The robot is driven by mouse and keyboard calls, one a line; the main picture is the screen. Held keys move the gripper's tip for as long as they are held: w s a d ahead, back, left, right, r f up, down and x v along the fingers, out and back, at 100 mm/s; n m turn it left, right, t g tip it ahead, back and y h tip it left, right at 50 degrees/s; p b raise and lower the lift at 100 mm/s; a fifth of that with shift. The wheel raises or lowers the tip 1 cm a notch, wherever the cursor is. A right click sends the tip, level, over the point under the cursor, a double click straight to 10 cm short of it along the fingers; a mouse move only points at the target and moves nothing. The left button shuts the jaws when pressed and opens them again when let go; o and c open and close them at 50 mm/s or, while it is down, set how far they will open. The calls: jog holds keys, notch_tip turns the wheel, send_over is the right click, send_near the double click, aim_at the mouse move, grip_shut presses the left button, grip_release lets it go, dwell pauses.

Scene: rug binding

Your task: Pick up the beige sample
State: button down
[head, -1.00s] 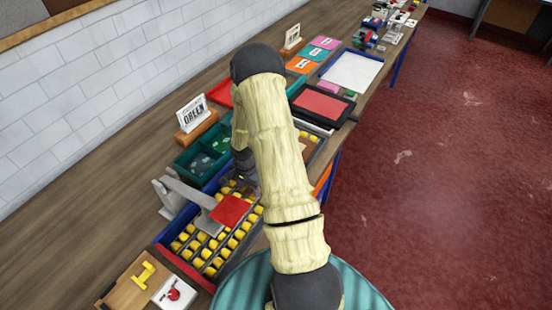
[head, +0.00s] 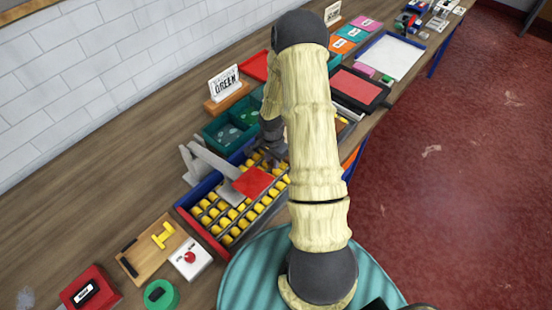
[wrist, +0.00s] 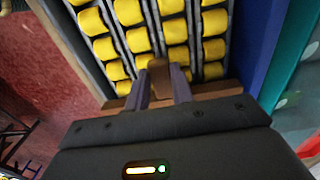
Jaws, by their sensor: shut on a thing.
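In the wrist view my gripper (wrist: 161,88) is shut on a small brownish-tan piece, which looks like the beige sample (wrist: 158,70). Its upper end sticks out between the two fingers, and the rest is hidden by them. The fingers are over the end of a tray with rows of yellow rollers (wrist: 130,12), by its brown wooden end strip. I cannot tell whether the piece touches the tray. In the head view my arm hides the fingertips and the piece.
A red plate on a grey arm (head: 253,182) hangs over the roller tray (head: 183,216). Behind it are a green tray (head: 215,137) and a "GREEN" sign (head: 225,90). A wooden board with a yellow handle (head: 140,262) and a red box (head: 90,290) lie nearer.

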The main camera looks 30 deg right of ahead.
notch_tip(320, 180, up, 9)
jog(key=shift+f+b, duration=0.2)
jog(key=shift+b, duration=0.75)
jog(key=shift+r, duration=0.1)
